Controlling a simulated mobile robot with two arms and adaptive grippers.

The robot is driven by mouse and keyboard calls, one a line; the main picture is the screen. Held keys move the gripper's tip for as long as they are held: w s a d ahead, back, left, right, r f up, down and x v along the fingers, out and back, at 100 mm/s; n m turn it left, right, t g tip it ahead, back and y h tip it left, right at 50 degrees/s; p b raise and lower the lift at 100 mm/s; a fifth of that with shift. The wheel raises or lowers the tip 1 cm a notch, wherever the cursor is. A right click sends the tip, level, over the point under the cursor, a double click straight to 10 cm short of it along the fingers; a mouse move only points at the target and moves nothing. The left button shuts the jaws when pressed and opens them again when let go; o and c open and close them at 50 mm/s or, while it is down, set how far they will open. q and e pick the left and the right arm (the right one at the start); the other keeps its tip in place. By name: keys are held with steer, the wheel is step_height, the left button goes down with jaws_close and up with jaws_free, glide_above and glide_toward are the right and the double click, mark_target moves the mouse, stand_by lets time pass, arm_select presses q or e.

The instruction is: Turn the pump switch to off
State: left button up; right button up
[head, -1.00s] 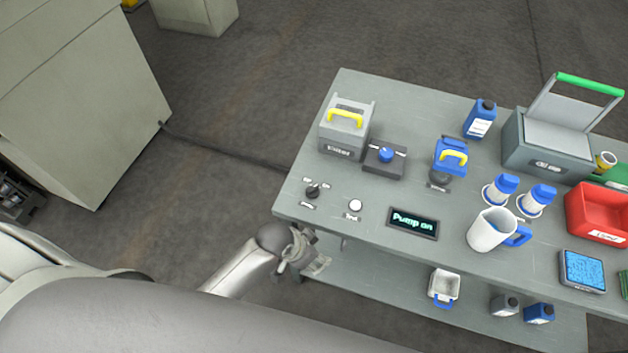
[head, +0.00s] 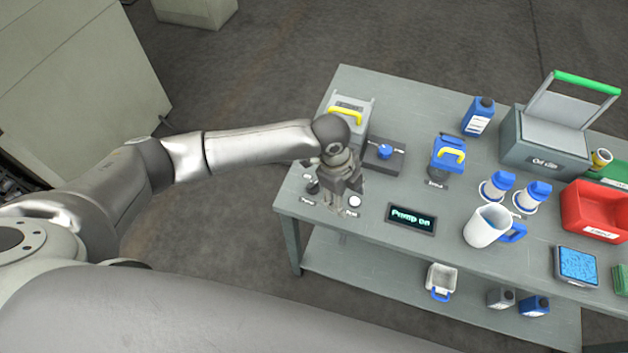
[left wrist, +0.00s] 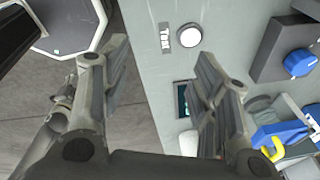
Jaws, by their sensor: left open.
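The pump switch (head: 312,186) is a small dark knob near the left front corner of the table, with a label reading Pump in front of it. It is partly hidden beside my left gripper, and its exact setting cannot be read. The display (head: 411,218) reads "Pump on". My left gripper (head: 342,200) is open and points down over the table, just right of the switch and close to the white Test button (head: 354,202). The left wrist view shows the spread, empty fingers (left wrist: 160,72) and the Test button (left wrist: 190,35); I cannot make out the switch there.
A grey box with a yellow handle (head: 346,114) and a blue knob on a dark block (head: 385,152) stand just behind the gripper. A white jug (head: 485,229), a red bin (head: 592,212) and bottles fill the right side. Floor is open left of the table.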

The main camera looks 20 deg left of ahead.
mark_target(313, 186)
arm_select(q)
steer(key=w+a+r+m+y, duration=0.2)
steer(key=w+a+r, duration=0.25)
steer(key=a, duration=0.45)
step_height(313, 186, down, 11)
steer(key=shift+w+a+f+p, duration=0.1)
steer(key=shift+w+a+p, duration=0.05)
steer(key=shift+p, duration=0.65)
steer(key=shift+c, duration=0.3)
steer(key=c, duration=1)
